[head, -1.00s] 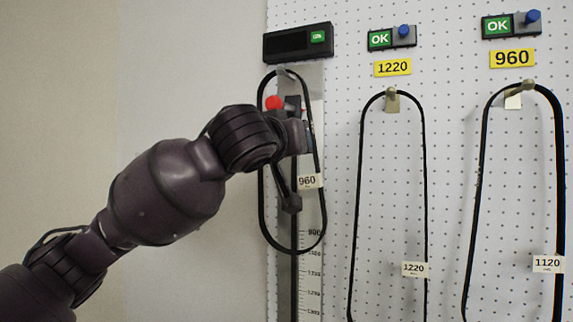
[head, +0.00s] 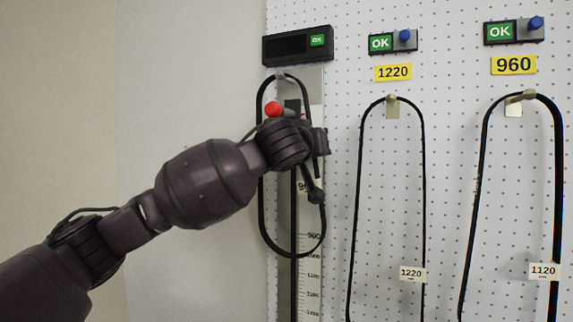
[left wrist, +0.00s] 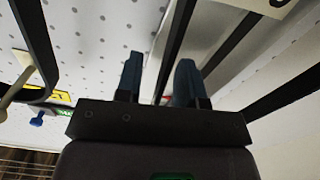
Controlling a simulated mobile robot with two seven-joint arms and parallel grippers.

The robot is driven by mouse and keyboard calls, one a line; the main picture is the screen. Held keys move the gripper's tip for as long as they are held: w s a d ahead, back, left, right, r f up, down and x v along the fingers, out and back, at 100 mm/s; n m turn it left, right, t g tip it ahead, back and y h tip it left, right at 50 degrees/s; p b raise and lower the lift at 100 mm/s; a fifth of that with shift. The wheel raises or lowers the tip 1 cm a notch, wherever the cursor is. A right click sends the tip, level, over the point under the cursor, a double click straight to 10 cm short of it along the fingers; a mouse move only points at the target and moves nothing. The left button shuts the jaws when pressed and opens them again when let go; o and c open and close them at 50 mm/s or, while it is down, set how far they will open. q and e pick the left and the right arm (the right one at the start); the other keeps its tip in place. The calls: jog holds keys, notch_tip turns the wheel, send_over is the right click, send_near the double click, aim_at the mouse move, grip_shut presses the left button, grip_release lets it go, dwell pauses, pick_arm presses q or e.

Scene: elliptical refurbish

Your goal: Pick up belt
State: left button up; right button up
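A black belt loop (head: 261,215) with a white tag reading 960, now partly covered, hangs on the measuring gauge at left. A second belt (head: 357,190) tagged 1220 hangs on the middle hook. A third belt (head: 557,190) tagged 1120 hangs on the right hook under a yellow 960 label. My left gripper (head: 320,140) is in front of the gauge belt's right strand. In the left wrist view its two fingers (left wrist: 158,80) are apart, with a dark strand between or behind them; contact cannot be told. My right gripper is out of view.
The gauge has a scale plate (head: 312,275), a red knob (head: 273,109) and a dark display (head: 297,45) with a small green light. Green OK boxes with blue knobs sit above the middle and right hooks. The white pegboard (head: 400,180) is close behind the belts.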

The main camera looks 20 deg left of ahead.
pick_arm(q)
jog(key=shift+w, duration=0.15)
grip_shut()
jog(key=shift+r, duration=0.1)
dwell(0.3)
